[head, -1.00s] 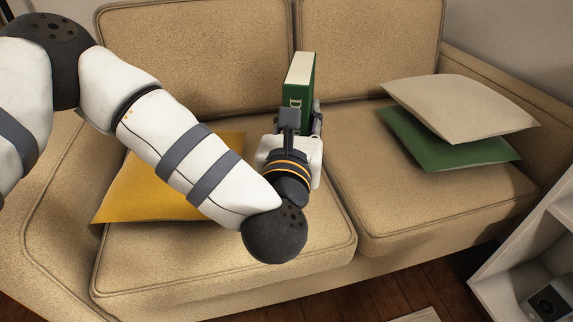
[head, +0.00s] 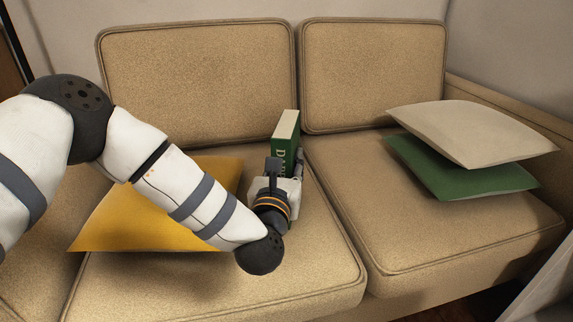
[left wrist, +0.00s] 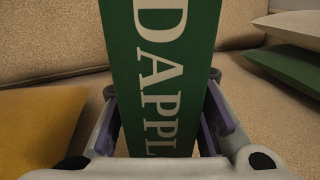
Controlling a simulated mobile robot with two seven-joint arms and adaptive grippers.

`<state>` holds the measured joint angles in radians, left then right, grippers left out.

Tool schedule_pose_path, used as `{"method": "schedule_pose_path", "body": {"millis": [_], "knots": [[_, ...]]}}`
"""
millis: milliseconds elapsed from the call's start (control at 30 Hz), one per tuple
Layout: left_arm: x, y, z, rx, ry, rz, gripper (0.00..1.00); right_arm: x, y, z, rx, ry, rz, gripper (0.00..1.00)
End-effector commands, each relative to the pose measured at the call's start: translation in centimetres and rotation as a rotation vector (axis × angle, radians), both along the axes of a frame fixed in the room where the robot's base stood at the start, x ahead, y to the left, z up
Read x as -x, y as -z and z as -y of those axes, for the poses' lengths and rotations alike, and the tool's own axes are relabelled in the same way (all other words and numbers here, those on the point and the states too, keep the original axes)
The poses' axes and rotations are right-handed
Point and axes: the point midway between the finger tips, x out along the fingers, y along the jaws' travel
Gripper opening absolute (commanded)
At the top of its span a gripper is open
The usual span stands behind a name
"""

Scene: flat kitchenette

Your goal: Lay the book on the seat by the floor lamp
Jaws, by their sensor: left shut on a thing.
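The green book (head: 287,135) with a pale page edge stands upright in my left gripper (head: 286,165). It is over the left seat cushion (head: 310,270) of the beige sofa, near the gap between the seats. In the left wrist view the book (left wrist: 163,60) shows its spine with large pale letters, between the two fingers of my left gripper (left wrist: 160,95). Its lower part is hidden by the gripper in the head view, and I cannot tell if it touches the seat. A dark pole (head: 17,40) shows at the top left; I cannot tell if it is the floor lamp. My right gripper is not in view.
A yellow cushion (head: 120,215) lies on the left seat, partly behind my arm. A beige cushion (head: 470,130) and a green cushion (head: 460,180) are at the right end. The right seat cushion (head: 400,225) is clear at its front and left. A white unit (head: 540,290) stands at bottom right.

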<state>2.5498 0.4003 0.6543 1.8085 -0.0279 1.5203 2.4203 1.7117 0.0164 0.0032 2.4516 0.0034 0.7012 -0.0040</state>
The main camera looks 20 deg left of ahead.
Motion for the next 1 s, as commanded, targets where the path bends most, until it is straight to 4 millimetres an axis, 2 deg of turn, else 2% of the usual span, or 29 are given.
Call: {"method": "schedule_pose_path", "body": {"millis": [133, 167, 200, 233, 567, 667, 900, 1000], "knots": [[0.0, 0.2, 0.0, 0.000, -0.001, 0.003, 0.00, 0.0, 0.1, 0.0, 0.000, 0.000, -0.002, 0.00], [0.0, 0.3, 0.0, 0.000, -0.001, -0.001, 0.36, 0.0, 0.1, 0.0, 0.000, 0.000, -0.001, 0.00], [0.0, 0.3, 0.0, 0.000, -0.001, -0.001, 0.45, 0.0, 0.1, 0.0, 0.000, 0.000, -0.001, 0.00], [0.0, 0.3, 0.0, 0.000, -0.001, -0.001, 0.50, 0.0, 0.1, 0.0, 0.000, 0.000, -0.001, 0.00], [0.1, -0.3, 0.0, 0.000, 0.001, 0.001, 0.50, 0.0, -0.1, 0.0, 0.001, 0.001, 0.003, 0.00], [2.0, -0.2, 0.4, 0.000, 0.002, -0.005, 0.50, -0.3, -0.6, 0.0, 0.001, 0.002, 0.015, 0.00], [8.4, -0.3, 1.7, 0.001, 0.002, -0.004, 0.50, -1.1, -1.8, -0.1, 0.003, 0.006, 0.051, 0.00], [10.3, -0.1, 2.1, 0.001, 0.001, -0.003, 0.50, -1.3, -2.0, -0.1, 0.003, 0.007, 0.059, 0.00]]}}
